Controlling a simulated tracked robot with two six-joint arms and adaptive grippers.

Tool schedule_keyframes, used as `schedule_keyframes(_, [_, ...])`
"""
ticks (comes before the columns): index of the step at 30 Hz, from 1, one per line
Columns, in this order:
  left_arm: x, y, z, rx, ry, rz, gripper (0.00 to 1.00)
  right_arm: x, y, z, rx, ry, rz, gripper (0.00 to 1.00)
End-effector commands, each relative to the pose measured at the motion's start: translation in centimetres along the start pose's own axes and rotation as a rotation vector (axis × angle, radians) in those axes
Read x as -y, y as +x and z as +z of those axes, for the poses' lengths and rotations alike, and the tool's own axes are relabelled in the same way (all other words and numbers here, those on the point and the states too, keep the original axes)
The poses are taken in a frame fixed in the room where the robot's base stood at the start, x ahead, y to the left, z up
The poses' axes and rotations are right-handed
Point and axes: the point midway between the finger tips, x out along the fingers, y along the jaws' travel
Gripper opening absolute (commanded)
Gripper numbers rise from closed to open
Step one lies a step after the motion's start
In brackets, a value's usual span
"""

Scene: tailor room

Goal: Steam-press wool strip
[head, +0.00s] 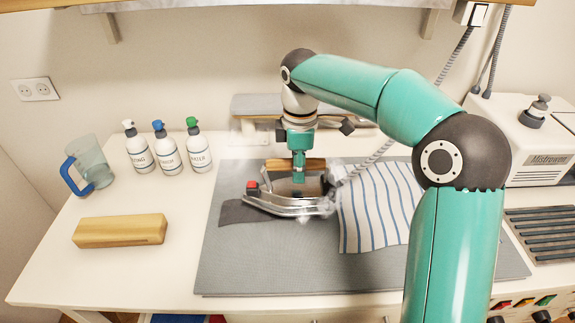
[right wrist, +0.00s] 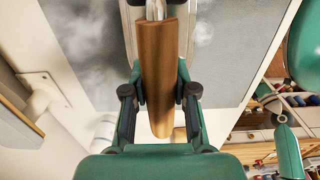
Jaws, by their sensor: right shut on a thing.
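My right gripper (head: 298,160) is shut on the wooden handle of the steam iron (head: 290,207). The right wrist view shows the brown handle (right wrist: 157,75) between the two dark fingers (right wrist: 159,97). The iron is silver with a red button, and white steam drifts around it. It sits low over the dark grey wool strip (head: 237,212), whose left end shows; the rest is hidden under the iron. I cannot tell whether the soleplate touches the strip. The grey pressing mat (head: 300,273) lies beneath. My left gripper is out of view.
A striped cloth (head: 375,205) lies right of the iron. A wooden block (head: 120,230), a blue-handled jug (head: 88,165) and three spray bottles (head: 168,150) stand left of the mat. A padded board (head: 262,105) is behind. A hose runs to the steam station (head: 530,140).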

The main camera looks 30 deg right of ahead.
Motion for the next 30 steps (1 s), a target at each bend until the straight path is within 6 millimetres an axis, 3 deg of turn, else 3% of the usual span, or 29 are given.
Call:
schedule_keyframes(13, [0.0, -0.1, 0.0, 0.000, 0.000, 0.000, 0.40, -0.1, -0.4, -0.1, -0.004, 0.000, 0.008, 0.00])
schedule_keyframes(30, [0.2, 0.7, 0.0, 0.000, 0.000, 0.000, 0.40, -0.1, 0.8, -0.1, -0.004, 0.000, 0.007, 0.00])
